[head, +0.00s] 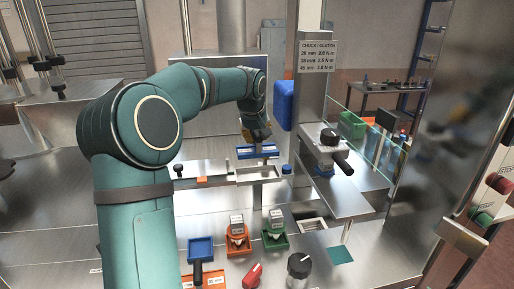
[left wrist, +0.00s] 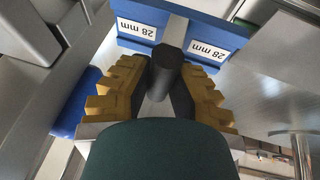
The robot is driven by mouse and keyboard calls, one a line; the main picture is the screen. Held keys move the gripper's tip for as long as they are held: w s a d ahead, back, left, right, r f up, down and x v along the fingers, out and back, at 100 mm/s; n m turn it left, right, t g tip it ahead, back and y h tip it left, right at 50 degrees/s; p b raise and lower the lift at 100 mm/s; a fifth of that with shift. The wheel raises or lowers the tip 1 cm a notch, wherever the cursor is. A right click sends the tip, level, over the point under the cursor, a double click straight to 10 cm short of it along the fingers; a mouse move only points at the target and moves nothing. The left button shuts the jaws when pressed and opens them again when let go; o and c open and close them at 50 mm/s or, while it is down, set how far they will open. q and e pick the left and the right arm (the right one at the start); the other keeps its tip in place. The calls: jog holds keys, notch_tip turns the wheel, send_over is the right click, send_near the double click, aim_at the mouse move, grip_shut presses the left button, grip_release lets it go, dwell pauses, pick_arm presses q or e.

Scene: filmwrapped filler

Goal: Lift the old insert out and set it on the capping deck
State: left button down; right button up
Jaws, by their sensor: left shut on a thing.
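The blue insert with "28 mm" labels (left wrist: 178,33) has a black round handle (left wrist: 169,70), seen in the left wrist view. My left gripper (left wrist: 165,95) is shut on this handle, yellow fingers on either side. In the head view the blue insert (head: 257,152) is under my left gripper (head: 256,132), over the back of a pale rectangular frame (head: 258,174). I cannot tell whether it touches the frame. The steel deck (head: 235,264) spreads in front. My right gripper is not in view.
Orange (head: 237,240) and green (head: 275,238) holders with capped pieces stand on the front deck, beside a blue tray (head: 200,250). A red knob (head: 252,275) and black-topped knob (head: 299,266) are at the front. A chuck unit (head: 327,148) stands right, before a clear panel (head: 358,135).

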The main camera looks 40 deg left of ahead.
aim_at(257, 131)
pick_arm(q)
jog(key=shift+r, duration=0.7)
jog(key=shift+r+p, duration=1.45)
jog(key=shift+r, duration=0.05)
